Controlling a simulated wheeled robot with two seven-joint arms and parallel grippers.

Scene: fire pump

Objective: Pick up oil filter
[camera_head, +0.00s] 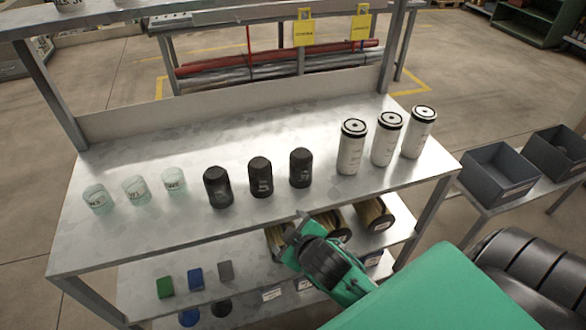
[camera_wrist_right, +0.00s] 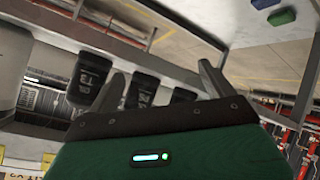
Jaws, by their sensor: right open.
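Three black canisters with pale print (camera_head: 260,177) stand upright in a row in the middle of the metal shelf top. Three taller white cylinders with black rims (camera_head: 352,148) stand upright to their right. I cannot tell from their print which kind is the oil filter. My right gripper (camera_head: 296,226) is at the shelf's front edge, in front of the black canisters and apart from them. In the right wrist view its two fingers (camera_wrist_right: 162,84) are spread with nothing held, and black canisters (camera_wrist_right: 143,91) show beyond them. My left gripper is not in view.
Three clear glass jars (camera_head: 135,190) stand at the left of the shelf top (camera_head: 190,240). A lower shelf holds green, blue and grey boxes (camera_head: 195,279) and tan-ended cylinders (camera_head: 374,214). Grey bins (camera_head: 499,172) stand at right. The shelf's front strip is bare.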

